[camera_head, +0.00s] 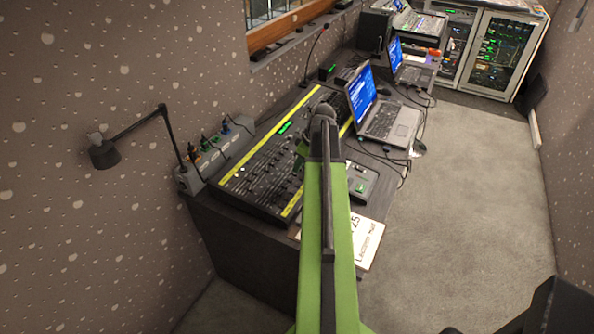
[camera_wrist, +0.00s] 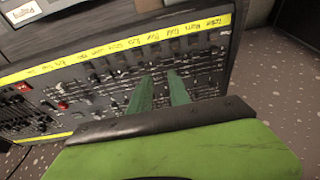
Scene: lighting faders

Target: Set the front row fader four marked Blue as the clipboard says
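The dark lighting console (camera_head: 262,165) lies on the desk with rows of faders and yellow label strips. In the wrist view the console (camera_wrist: 95,100) fills the middle, with a handwritten yellow strip (camera_wrist: 115,46) along its edge. The strip's words are too blurred to pick out Blue. My gripper (camera_wrist: 159,78) has two green fingers apart over the fader rows, with nothing seen between them; contact with a fader cannot be told. In the head view my green arm hides most of it. The clipboard's white sheet (camera_head: 368,244) lies at the desk's near edge, partly hidden; "25" shows on it.
A laptop (camera_head: 385,115) stands right of the console, with a small grey device (camera_head: 362,182) nearer. A black desk lamp (camera_head: 106,152) and a grey cable box (camera_head: 215,150) are at the left. The carpet (camera_head: 465,185) on the right is clear.

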